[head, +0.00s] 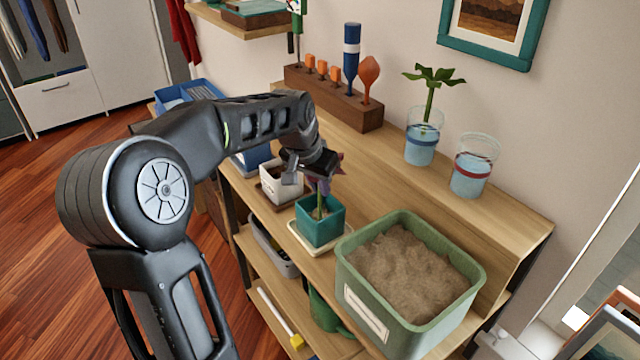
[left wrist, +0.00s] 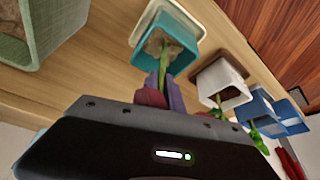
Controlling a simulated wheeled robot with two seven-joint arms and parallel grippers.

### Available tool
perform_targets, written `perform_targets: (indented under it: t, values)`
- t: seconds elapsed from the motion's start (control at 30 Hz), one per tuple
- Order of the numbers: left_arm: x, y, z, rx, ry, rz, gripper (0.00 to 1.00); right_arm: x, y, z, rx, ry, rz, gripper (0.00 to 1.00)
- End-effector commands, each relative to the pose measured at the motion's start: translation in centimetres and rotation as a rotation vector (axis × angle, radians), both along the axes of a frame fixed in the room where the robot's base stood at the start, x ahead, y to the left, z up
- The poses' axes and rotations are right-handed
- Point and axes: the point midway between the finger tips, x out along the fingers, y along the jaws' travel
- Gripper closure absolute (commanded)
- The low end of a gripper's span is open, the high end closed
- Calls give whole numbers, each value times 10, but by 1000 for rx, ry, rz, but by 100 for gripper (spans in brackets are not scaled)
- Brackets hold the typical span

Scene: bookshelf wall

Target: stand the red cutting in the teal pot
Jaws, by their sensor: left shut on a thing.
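The red cutting has a green stem (head: 320,206) and dark red leaves (head: 339,160), partly hidden by my gripper in the head view. My left gripper (head: 319,180) is shut on it above the teal pot (head: 321,228). The stem points down into the pot's opening, and the cutting looks roughly upright. In the left wrist view the stem (left wrist: 164,60) reaches over the soil inside the teal pot (left wrist: 150,58), with red leaves (left wrist: 150,97) at my gripper. I cannot tell how deep the stem's end sits. My right gripper is out of view.
The teal pot stands on a cream saucer (head: 300,242). A white pot (head: 277,187) is close on its left and a green sand bin (head: 375,289) close on its right. Behind are a wooden tool block (head: 300,80) and two glasses of water (head: 420,150) (head: 470,180).

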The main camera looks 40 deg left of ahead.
Motion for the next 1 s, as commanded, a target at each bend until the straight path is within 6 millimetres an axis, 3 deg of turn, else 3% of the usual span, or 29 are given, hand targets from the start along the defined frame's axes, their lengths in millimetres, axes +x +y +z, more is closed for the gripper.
perform_targets:
  t: [0.23,0.27,0.57,0.73,1.0]
  values:
    - [0,0,-1,0,0,0,100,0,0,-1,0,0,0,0]
    - [0,0,-1,0,0,0,89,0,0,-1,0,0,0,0]
    - [0,0,-1,0,0,0,65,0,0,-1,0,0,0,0]
    - [0,0,-1,0,0,0,65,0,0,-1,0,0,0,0]
    - [0,0,-1,0,0,0,47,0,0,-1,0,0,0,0]
